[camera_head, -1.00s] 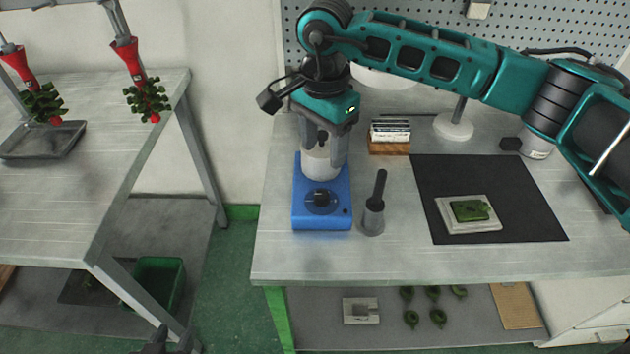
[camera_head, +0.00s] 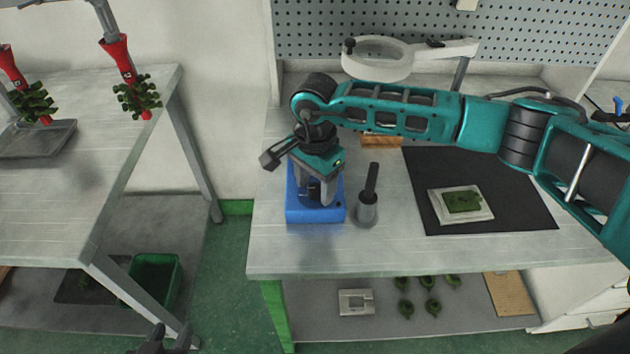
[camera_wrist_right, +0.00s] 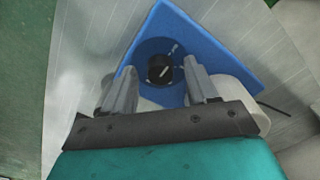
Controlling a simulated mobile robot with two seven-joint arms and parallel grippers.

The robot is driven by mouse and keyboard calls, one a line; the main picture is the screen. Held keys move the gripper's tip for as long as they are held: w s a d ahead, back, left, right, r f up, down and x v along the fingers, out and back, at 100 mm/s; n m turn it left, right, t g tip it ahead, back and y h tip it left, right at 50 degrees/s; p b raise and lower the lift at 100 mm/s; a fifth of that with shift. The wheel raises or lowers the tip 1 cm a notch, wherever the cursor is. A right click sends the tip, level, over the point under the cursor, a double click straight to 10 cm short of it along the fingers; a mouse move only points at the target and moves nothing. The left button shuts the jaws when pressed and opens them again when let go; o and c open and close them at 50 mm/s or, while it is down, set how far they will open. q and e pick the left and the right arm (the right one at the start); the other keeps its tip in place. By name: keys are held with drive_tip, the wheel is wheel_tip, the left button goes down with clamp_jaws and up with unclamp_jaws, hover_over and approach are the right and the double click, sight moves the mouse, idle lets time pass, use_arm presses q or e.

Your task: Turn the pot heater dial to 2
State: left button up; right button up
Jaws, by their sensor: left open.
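The blue pot heater (camera_head: 300,214) stands on the right-hand table, left of its middle. Its round black dial (camera_wrist_right: 160,67) has a white pointer line and shows clearly in the right wrist view. My right gripper (camera_head: 314,195) points down over the heater's front. In the right wrist view, my right gripper (camera_wrist_right: 164,78) is open, with one finger on each side of the dial; whether they touch it I cannot tell. The numbers around the dial are too small to read. The white pot is mostly hidden behind my gripper. My left gripper (camera_head: 157,340) is open at the bottom edge.
A grey holder with a dark handle (camera_head: 367,205) stands close right of the heater. A black mat (camera_head: 510,215) with a green mold block (camera_head: 462,203) lies further right. A magnifier lamp (camera_head: 378,58) is behind my right arm. The table's front left is clear.

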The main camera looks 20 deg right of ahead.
drive_tip(key=c, duration=1)
drive_tip(key=shift+c, duration=0.2)
